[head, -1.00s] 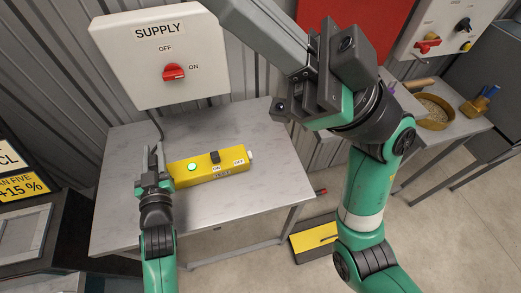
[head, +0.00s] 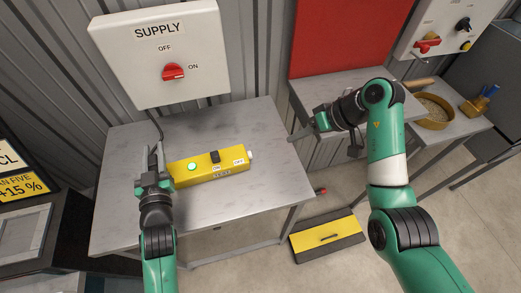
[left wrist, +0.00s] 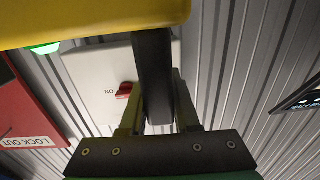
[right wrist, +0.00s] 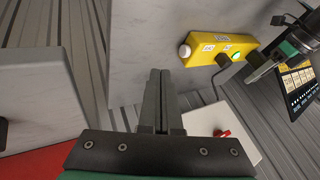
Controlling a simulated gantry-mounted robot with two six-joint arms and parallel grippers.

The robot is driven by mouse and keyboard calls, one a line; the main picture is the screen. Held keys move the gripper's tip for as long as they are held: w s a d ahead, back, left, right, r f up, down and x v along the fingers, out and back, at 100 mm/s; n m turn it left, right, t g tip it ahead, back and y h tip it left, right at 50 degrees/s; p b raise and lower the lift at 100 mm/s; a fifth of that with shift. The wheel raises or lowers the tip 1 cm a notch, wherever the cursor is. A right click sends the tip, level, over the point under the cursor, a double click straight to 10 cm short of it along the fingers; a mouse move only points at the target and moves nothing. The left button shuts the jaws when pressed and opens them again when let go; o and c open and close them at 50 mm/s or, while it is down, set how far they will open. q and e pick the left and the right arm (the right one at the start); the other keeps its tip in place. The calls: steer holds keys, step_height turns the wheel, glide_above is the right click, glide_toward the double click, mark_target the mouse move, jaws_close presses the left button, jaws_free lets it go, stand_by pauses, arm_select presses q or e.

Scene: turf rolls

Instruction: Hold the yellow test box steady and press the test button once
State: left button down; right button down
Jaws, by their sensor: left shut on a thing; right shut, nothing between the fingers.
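The yellow test box (head: 205,172) lies on the grey table, with a lit green lamp (head: 192,167) and a black switch (head: 215,157) on top. A white button (head: 251,154) sticks out of its right end; it also shows in the right wrist view (right wrist: 184,51). My left gripper (head: 154,160) is at the box's left end. In the left wrist view it is shut on a black part (left wrist: 152,65) joined to the box. My right gripper (head: 293,137) is shut and empty, to the right of the white button and apart from it.
A white supply box (head: 160,55) with a red knob (head: 174,72) hangs on the wall above the table (head: 130,235). A red panel (head: 345,35) and a second table (head: 350,87) stand at right. A yellow-black case (head: 327,238) lies on the floor.

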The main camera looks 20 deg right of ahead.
mark_target(249, 155)
steer(key=x, duration=0.9)
steer(key=shift+a+f, duration=0.15)
steer(key=shift+a, duration=0.1)
steer(key=a, duration=0.3)
steer(key=shift+a+f, duration=0.25)
steer(key=shift+a, duration=0.35)
